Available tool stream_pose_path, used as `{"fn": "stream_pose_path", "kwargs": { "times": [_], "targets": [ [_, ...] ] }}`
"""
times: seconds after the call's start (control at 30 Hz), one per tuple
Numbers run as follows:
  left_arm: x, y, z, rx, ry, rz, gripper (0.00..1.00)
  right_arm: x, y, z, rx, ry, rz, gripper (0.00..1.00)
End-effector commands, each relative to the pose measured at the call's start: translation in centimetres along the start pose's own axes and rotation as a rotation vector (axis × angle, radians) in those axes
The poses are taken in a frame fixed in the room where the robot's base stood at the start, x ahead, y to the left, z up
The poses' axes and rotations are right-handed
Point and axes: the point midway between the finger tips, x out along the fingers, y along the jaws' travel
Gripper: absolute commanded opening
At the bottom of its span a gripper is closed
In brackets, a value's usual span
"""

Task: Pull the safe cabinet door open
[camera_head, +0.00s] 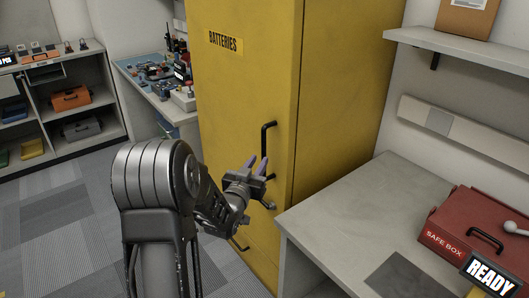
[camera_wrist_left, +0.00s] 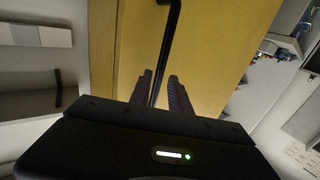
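The tall yellow cabinet (camera_head: 240,85) with a "BATTERIES" label stands in the middle of the head view, and its door looks shut. Its black vertical handle (camera_head: 265,138) is on the door near the right edge. My left gripper (camera_head: 257,166) is at the lower part of this handle. In the left wrist view the black handle bar (camera_wrist_left: 168,45) runs down between the two dark fingers of my left gripper (camera_wrist_left: 163,88), closer to the left one. The fingers stand apart; whether they touch the bar is unclear. My right gripper is not in view.
A grey counter (camera_head: 345,205) stands right of the cabinet, with a red safe box (camera_head: 470,225) and a "READY" display on it. A wall shelf (camera_head: 460,48) is above. A cluttered workbench (camera_head: 150,90) and open shelving (camera_head: 60,105) are left. Carpet floor (camera_head: 75,200) is free there.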

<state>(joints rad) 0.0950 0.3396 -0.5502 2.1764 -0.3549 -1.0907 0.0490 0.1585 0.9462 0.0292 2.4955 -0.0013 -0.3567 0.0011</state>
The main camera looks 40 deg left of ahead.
Motion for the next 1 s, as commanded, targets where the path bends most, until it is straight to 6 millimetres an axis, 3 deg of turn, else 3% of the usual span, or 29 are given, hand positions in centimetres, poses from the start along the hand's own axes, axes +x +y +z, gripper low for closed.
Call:
{"fn": "stream_pose_path", "kwargs": {
  "times": [0.33, 0.7, 1.0],
  "targets": [
    [5.1, 0.1, -0.1, 0.002, 0.000, 0.002, 0.23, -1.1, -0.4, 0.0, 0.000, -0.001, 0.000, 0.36],
    [5.9, 0.1, 0.0, 0.000, 0.000, 0.001, 0.23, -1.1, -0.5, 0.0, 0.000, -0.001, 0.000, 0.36],
    [5.9, 0.1, 0.0, 0.000, 0.000, 0.001, 0.00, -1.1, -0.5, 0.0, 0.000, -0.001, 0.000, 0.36]
  ]
}}
